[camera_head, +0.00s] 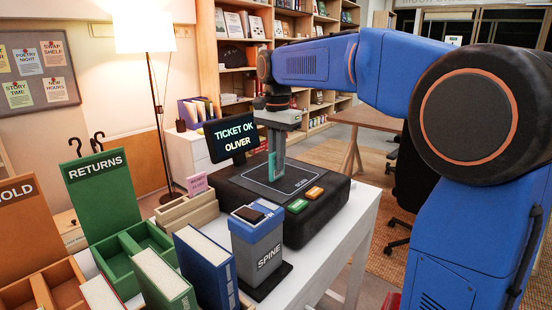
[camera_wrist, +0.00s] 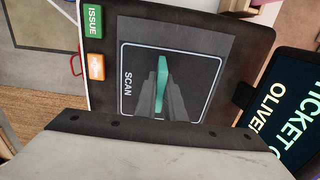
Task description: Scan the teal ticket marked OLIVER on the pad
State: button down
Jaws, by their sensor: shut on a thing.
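My gripper (camera_head: 277,158) points down over the black scan pad (camera_head: 230,190) and is shut on a teal ticket (camera_wrist: 161,88). In the wrist view the ticket is seen nearly edge-on between the fingers, inside the white outline marked SCAN (camera_wrist: 127,84). The ticket's name is not readable. Its lower end is at or just above the pad surface; I cannot tell if it touches. The screen (camera_head: 231,134) behind the pad reads TICKET OK OLIVER; it also shows in the wrist view (camera_wrist: 290,110).
The pad has a green ISSUE button (camera_wrist: 93,21) and an orange button (camera_head: 315,192). In front stand a grey SPINE box (camera_head: 257,250), blue (camera_head: 205,265) and green books (camera_head: 160,280). A green RETURNS bin (camera_head: 108,262) and a pink-tagged wooden holder (camera_head: 187,212) are left.

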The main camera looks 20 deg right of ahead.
jog(key=shift+r, duration=0.1)
jog(key=shift+r, duration=3.45)
jog(key=shift+f, duration=0.1)
